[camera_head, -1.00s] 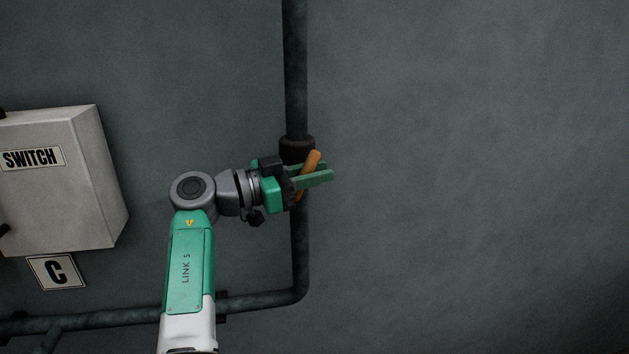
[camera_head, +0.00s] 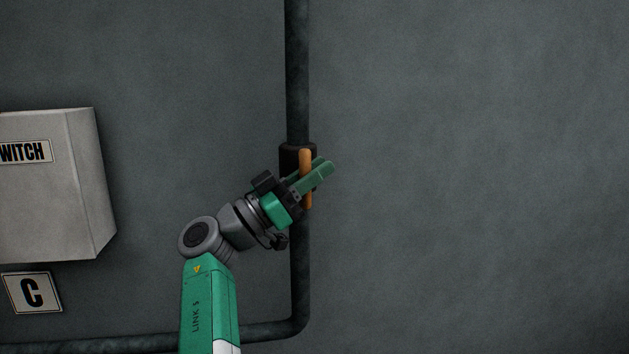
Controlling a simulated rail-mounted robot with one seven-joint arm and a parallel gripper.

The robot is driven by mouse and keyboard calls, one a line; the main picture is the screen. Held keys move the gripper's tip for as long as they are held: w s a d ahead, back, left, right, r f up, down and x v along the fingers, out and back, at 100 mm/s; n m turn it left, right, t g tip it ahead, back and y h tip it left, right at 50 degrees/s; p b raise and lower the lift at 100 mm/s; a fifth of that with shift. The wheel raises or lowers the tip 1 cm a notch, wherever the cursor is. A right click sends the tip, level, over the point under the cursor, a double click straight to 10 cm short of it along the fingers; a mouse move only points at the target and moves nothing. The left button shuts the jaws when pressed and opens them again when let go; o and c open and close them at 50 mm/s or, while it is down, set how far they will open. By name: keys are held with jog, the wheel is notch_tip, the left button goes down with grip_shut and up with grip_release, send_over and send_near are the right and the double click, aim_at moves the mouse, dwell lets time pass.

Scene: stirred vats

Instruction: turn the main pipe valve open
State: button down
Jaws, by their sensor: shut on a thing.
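The valve's orange handle (camera_head: 306,157) stands close to upright in front of the dark valve body (camera_head: 287,158) on the vertical pipe (camera_head: 297,75). My gripper (camera_head: 321,172) reaches in from the lower left, with its green fingers pointing up and to the right. The fingers are shut on the handle, across its middle. The handle's upper end shows above the fingers and its lower end below them. The middle of the handle and part of the valve body are hidden by my gripper.
The pipe bends left near the bottom (camera_head: 270,331). The wall right of the pipe is clear.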

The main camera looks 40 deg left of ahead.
jog(key=shift+r, duration=0.1)
jog(key=c, duration=1.3)
grip_release()
jog(key=b+v, duration=0.1)
jog(key=v, duration=0.7)
jog(key=shift+b, duration=0.4)
